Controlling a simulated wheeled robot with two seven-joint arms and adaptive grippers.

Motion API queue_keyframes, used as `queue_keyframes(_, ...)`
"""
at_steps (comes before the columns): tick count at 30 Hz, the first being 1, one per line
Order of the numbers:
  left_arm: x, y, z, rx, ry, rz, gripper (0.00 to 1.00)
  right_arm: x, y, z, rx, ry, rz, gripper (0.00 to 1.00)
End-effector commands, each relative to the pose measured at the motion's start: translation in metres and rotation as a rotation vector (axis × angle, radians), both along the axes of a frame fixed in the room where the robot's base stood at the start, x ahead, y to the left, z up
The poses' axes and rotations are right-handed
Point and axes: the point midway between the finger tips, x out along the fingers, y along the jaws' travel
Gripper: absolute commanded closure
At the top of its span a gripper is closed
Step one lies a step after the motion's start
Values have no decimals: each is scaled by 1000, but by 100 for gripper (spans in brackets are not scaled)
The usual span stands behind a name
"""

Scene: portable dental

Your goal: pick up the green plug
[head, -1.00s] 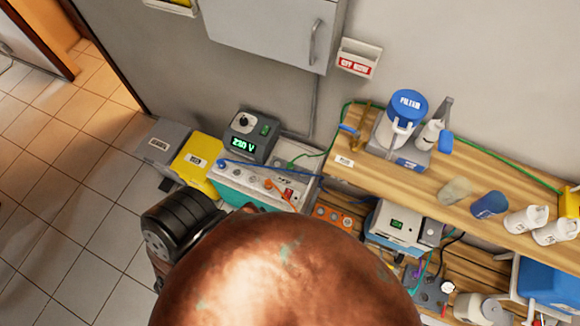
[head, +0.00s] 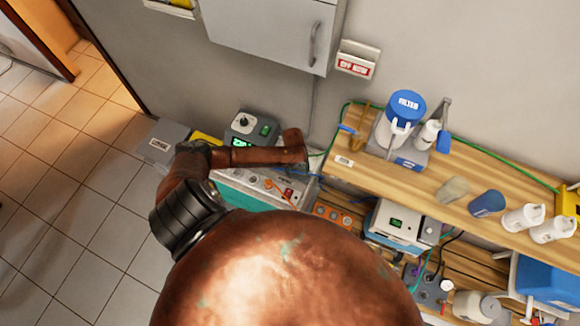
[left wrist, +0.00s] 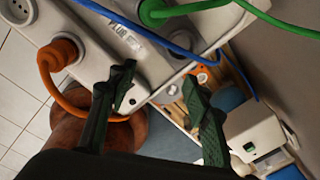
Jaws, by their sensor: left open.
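The green plug (left wrist: 152,12) sits in the top of the pale power unit (left wrist: 100,30) at the upper edge of the left wrist view, with a green cable running right from it. My left gripper (left wrist: 160,78) is open and empty, its two dark fingers apart. The plug lies beyond the fingertips, not between them. In the head view my left forearm crosses over the power unit (head: 232,190). The green plug is hidden there, and I cannot make out the fingers. My right gripper is not in view.
An orange plug (left wrist: 58,55) with a looping orange cable is left of the fingers. A blue cable (left wrist: 150,35) crosses close to the green plug. A wooden shelf (head: 360,175) with bottles stands right of the unit; a voltage box (head: 250,128) stands behind it.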

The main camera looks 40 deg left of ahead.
Motion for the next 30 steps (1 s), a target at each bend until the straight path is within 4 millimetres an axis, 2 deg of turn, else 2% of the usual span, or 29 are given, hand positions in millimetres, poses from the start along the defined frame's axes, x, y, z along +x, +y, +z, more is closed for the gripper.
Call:
queue_keyframes(1, 12, 22, 9, 32, 2, -78, 55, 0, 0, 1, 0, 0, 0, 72)
queue_keyframes(3, 20, 41, 17, 56, 11, -166, 55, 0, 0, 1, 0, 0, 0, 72)
queue_keyframes(8, 28, 64, 25, 80, 26, -268, 55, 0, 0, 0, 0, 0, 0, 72)
queue_keyframes(17, 27, 66, -4, 80, 29, -280, 55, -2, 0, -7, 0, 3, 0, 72)
queue_keyframes(25, 24, 65, -42, 80, 27, -279, 55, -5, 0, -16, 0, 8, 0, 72)
queue_keyframes(30, 25, 65, -51, 81, 26, -280, 55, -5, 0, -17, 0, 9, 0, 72)
